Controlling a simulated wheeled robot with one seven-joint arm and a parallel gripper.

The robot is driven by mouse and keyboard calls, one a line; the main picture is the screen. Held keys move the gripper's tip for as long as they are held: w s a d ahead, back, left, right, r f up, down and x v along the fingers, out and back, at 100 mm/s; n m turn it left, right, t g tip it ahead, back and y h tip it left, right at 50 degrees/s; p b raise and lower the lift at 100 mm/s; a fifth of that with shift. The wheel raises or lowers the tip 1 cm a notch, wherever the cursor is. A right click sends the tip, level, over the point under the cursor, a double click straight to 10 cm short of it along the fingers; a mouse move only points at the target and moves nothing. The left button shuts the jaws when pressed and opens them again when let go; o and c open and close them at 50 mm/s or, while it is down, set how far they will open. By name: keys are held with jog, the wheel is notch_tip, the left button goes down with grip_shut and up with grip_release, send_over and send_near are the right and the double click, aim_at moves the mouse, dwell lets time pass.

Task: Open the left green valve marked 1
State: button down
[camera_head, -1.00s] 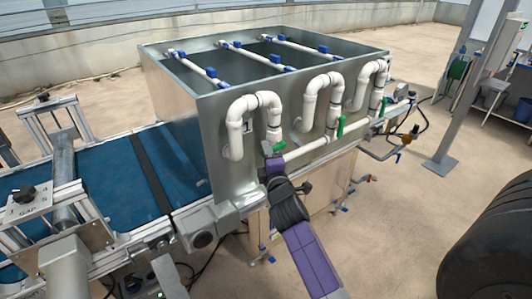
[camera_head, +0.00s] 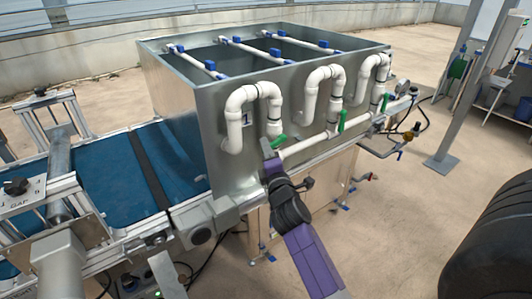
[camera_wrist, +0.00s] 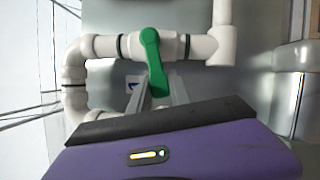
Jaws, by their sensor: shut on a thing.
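The left green valve handle (camera_head: 279,141) sits low on the leftmost white pipe loop (camera_head: 262,90), beside a label marked 1 (camera_head: 246,118). In the wrist view the green handle (camera_wrist: 150,50) stands roughly crosswise to its pipe, and part of the label (camera_wrist: 133,80) shows behind it. My gripper (camera_head: 267,146) is at the handle in the head view. In the wrist view my gripper (camera_wrist: 159,90) has its two grey fingers on either side of the handle's free end, shut on it. The fingertip contact is partly hidden.
Two more green valves (camera_head: 342,121) (camera_head: 384,103) hang on the pipe loops to the right. The metal tank (camera_head: 214,135) stands directly behind the pipes. A blue conveyor belt (camera_head: 100,180) is at the left. Open floor (camera_head: 390,230) lies to the right.

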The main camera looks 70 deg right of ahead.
jog(key=f+n+b, duration=0.1)
jog(key=f+n+t+b, duration=0.1)
jog(key=shift+s+d+n+h, duration=0.1)
jog(key=shift+d+n+h, duration=0.1)
jog(key=shift+n+h, duration=0.15)
jog(key=shift+s+d+f+n+t+b, duration=0.15)
jog(key=shift+f+n+t+b, duration=0.1)
jog(key=shift+n+b, duration=0.4)
jog(key=shift+s+d+f+n+t+b, duration=0.1)
jog(key=shift+d+f+n+t+b, duration=0.15)
jog(key=shift+n+b, duration=0.4)
jog(key=shift+s+d+f+n+t+b, duration=0.15)
jog(key=shift+n+t+b, duration=0.25)
jog(key=shift+n, duration=0.45)
jog(key=c, duration=1.2)
grip_release()
jog(key=shift+r, duration=0.1)
jog(key=b+v, duration=0.4)
jog(key=v, duration=0.3)
jog(key=shift+s+a, duration=0.25)
jog(key=shift+a, duration=0.05)
